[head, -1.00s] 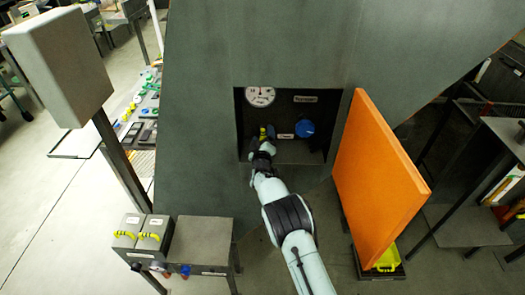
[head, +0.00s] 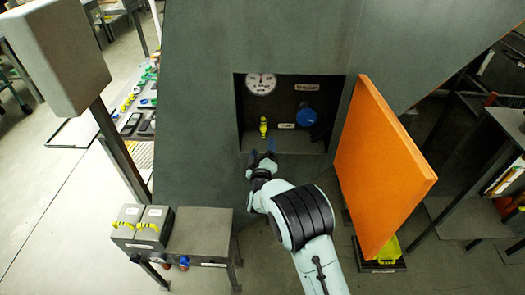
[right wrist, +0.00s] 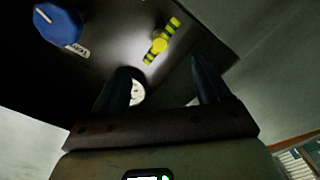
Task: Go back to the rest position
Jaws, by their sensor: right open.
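My right gripper (head: 262,157) is open and empty in front of the recess in the grey machine. Its two dark fingers also show in the right wrist view (right wrist: 165,85), apart with nothing between them. Inside the recess are a yellow-and-black handle (head: 263,127), a blue knob (head: 306,117) and a round white gauge (head: 262,83). In the right wrist view the yellow handle (right wrist: 162,40) lies beyond the fingertips and apart from them, and the blue knob (right wrist: 58,25) is at the upper left. My left gripper is not in view.
An orange door panel (head: 383,170) stands open right of the recess. A grey control box with yellow handles (head: 143,222) stands at lower left, and a grey box on a post (head: 60,60) at upper left. Shelving (head: 480,190) is at the right.

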